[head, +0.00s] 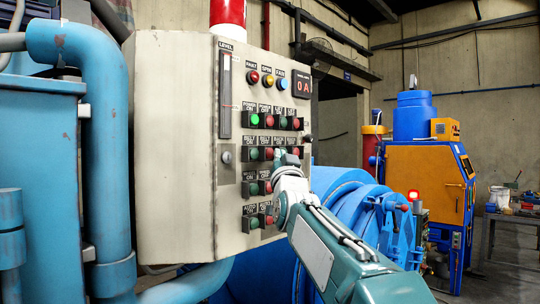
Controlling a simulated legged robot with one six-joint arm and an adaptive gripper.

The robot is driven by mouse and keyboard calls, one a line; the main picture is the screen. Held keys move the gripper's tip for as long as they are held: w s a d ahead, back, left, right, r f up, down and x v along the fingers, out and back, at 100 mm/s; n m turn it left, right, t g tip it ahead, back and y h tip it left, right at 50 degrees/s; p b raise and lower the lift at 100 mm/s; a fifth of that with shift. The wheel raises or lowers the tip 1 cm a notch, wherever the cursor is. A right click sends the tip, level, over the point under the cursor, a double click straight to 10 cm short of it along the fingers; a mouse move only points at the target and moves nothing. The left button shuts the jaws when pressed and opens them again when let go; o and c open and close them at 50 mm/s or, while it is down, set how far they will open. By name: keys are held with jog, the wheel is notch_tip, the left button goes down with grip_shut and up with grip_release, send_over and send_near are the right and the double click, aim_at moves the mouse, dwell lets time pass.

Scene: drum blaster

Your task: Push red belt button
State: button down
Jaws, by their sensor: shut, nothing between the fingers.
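A beige control panel (172,150) fills the middle left of the head view, its button face turned to the right. Rows of green and red buttons sit on it. In the second row, under small labels that seem to read BELT, are a green button (254,154) and a red belt button (269,153). My gripper (288,160) is shut and empty, in front of the panel just right of and slightly below the red belt button. It partly covers the buttons to the right in that row. Whether it touches the panel, I cannot tell.
A selector knob (226,157) and a level gauge (225,90) are left of the buttons. Blue pipes (108,150) stand left of the panel. A blue drum machine (345,190) lies behind my arm. A blue and orange machine (412,185) stands at the right.

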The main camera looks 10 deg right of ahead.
jog(key=shift+s, duration=0.1)
jog(key=s+d, duration=0.1)
jog(key=s, duration=0.1)
jog(key=s+d, duration=0.2)
dwell(0.3)
dwell(0.9)
jog(key=s+f+n+g, duration=0.1)
jog(key=s+f+g, duration=0.8)
jog(key=s+f, duration=0.8)
jog(key=s+a+f+n+g, duration=0.1)
jog(key=s+f+n+g, duration=0.1)
jog(key=s+f+g, duration=0.7)
jog(key=s+f, duration=0.4)
jog(key=f, duration=0.4)
jog(key=s+f, duration=0.4)
jog(key=f, duration=0.4)
jog(key=shift+s+f+y, duration=0.3)
jog(key=shift+f+y, duration=0.1)
jog(key=shift+a, duration=0.1)
